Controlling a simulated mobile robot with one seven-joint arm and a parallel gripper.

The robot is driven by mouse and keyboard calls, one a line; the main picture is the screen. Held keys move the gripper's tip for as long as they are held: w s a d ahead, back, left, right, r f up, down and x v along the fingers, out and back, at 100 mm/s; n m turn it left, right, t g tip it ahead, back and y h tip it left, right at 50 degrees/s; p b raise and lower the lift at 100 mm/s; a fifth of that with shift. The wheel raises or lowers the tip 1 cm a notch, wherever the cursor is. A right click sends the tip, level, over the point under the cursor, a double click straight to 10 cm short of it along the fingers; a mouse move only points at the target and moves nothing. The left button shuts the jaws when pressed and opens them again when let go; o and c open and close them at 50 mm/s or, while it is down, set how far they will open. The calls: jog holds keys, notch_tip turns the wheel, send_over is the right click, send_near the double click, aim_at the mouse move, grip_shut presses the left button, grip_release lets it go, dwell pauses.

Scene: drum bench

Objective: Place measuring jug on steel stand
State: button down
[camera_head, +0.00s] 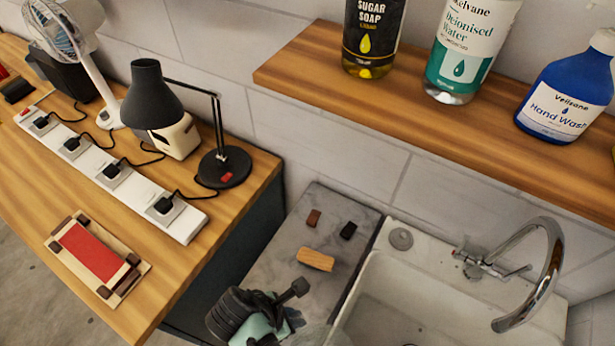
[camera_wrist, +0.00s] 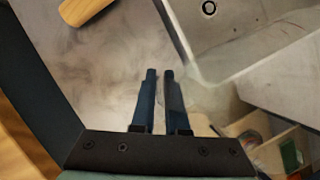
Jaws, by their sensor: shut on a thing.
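My gripper (camera_wrist: 160,75) shows in the wrist view with its two dark fingers close together and a narrow gap between them. A faint clear patch around the fingers looks like the measuring jug, but its outline is too hard to make out to place. In the head view, my gripper's dark and teal body is at the bottom, over the front of the grey worktop (camera_head: 290,231). Its fingertips are hidden there. I cannot make out a steel stand in either view.
The sink (camera_head: 440,300) with a curved tap (camera_head: 553,270) is at right. A lamp (camera_head: 155,97) and power strip (camera_head: 110,172) stand on the left bench. Bottles line the shelf (camera_head: 330,75).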

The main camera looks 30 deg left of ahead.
jog(key=s+a+r+n+y+p, duration=0.1)
jog(key=s+a+r+n+y, duration=0.1)
jog(key=a+r+n, duration=0.2)
jog(key=s+a+r+n+y+p, duration=0.1)
jog(key=s+a+r+n+y, duration=0.1)
jog(key=a+n, duration=0.6)
jog(key=shift+s+a+r+n+y, duration=0.25)
jog(key=shift+r+n+y, duration=0.55)
jog(key=shift+n, duration=0.5)
jog(key=shift+r, duration=0.1)
notch_tip(320, 180, down, 10)
jog(key=shift+f+p, duration=0.1)
jog(key=shift+p, duration=0.3)
jog(key=c, duration=0.9)
grip_release()
